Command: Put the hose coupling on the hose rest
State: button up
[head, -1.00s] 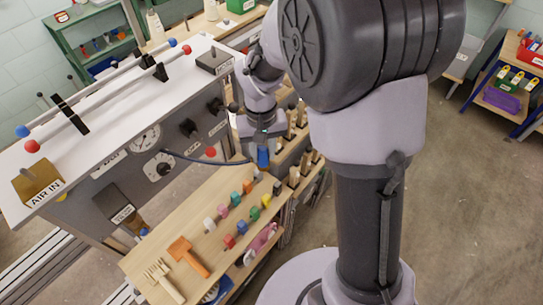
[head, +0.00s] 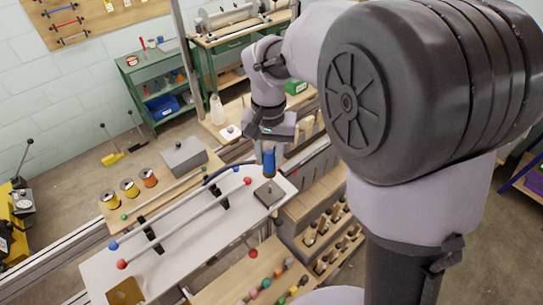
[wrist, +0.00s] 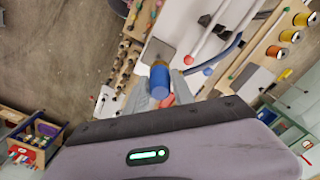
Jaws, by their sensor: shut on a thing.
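The hose coupling (head: 268,162) is a blue cylinder with a dark blue hose (head: 228,169) curving off to its left. My gripper (head: 268,147) is shut on it and holds it above the white bench top. In the wrist view the blue coupling (wrist: 159,82) sits between my fingertips (wrist: 160,94), its brass-coloured end (wrist: 160,58) pointing away from my palm. A dark grey square block (head: 268,194) with a small post on top, likely the hose rest, stands at the right end of the bench top. The coupling is apart from it; in the wrist view it partly covers the block (wrist: 157,46).
Two long rods with red and blue ball ends (head: 180,225) lie on black stands across the white top (head: 105,262). Wooden racks (head: 320,205) stand at right. Orange and yellow spools (head: 130,188) and a grey box (head: 184,155) are behind at left.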

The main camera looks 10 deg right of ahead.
aim_at(270, 174)
jog(key=shift+s+f, duration=0.15)
jog(key=shift+s, duration=0.45)
jog(key=shift+s+f+b, duration=0.25)
jog(key=shift+b, duration=0.2)
jog(key=f+b, duration=0.1)
jog(key=f, duration=0.1)
jog(key=f+b, duration=0.2)
jog(key=shift+w+f, duration=0.1)
jog(key=shift+w, duration=0.3)
jog(key=shift+s+f+b, duration=0.15)
jog(key=shift+f+b, duration=0.45)
jog(key=shift+w+f, duration=0.15)
jog(key=shift+w, duration=0.1)
jog(key=shift+s, duration=0.15)
jog(key=shift+f+b, duration=0.6)
